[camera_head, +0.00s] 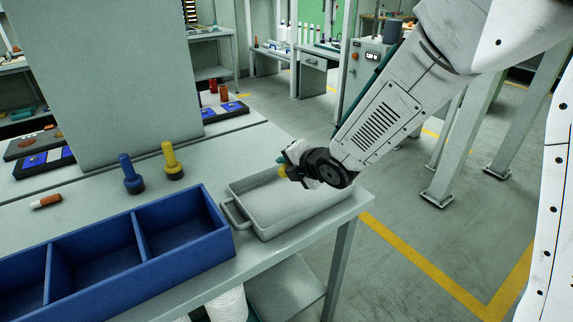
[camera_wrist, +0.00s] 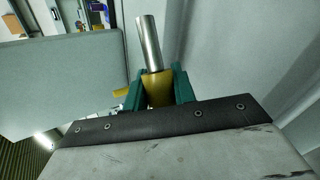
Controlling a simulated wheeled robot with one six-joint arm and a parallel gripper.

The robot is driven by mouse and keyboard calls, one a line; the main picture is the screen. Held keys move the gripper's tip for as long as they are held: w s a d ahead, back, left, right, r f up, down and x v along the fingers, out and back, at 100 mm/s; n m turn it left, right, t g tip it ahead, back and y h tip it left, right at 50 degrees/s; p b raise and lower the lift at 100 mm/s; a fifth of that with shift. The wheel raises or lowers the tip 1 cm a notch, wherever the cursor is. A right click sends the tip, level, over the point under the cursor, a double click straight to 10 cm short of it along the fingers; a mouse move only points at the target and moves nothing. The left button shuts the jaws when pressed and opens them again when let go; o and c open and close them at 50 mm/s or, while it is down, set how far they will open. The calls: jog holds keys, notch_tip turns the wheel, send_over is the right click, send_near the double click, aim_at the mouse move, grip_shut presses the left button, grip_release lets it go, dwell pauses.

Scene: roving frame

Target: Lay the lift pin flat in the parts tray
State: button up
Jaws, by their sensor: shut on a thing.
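My gripper (camera_head: 290,167) is over the grey parts tray (camera_head: 258,222), above its far part. In the wrist view its teal fingers (camera_wrist: 158,88) are closed on the yellow part of the lift pin (camera_wrist: 157,92). The pin's bare steel shaft sticks out beyond the fingers. In the head view only a small yellow bit of the pin (camera_head: 283,172) shows beside the fingers; the arm's end hides the rest. I cannot tell whether the pin touches the tray. The visible tray floor is empty.
A blue divided bin (camera_head: 187,237) stands left of the tray. Behind it stand a blue peg-like part (camera_head: 131,176) and a yellow one (camera_head: 172,162). An orange-brown cylinder (camera_head: 47,201) lies at the left. A tall grey panel (camera_head: 115,75) rises behind. The table's edge is close at the tray's right.

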send_over(287, 197)
jog(key=shift+f, duration=2.55)
jog(key=o, duration=1.1)
jog(key=shift+v, duration=3.85)
